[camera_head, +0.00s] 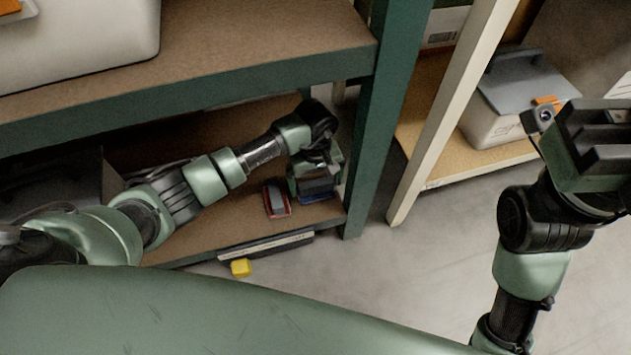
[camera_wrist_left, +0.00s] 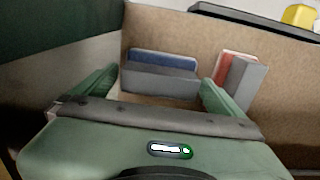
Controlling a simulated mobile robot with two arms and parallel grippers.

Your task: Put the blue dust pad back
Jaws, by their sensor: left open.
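The blue dust pad (camera_head: 318,197) lies on the lower shelf near its right front corner, partly hidden by my left gripper (camera_head: 319,178). In the left wrist view the blue pad (camera_wrist_left: 162,61) has a grey body on its near side and sits between the two green fingers of the left gripper (camera_wrist_left: 160,88). The fingers are apart, one at each side, and I cannot tell whether they touch it. A red and grey pad (camera_head: 276,200) lies to the left of it on the same shelf; it also shows in the left wrist view (camera_wrist_left: 238,78). My right gripper (camera_head: 600,145) is raised at the right, away from the shelf.
The lower shelf board (camera_head: 215,222) is under an upper shelf (camera_head: 240,50). A green post (camera_head: 375,140) stands just right of the left gripper. A yellow block (camera_head: 241,267) is near the shelf's front edge. A pale post (camera_head: 440,130) and a lidded bin (camera_head: 500,115) are farther right.

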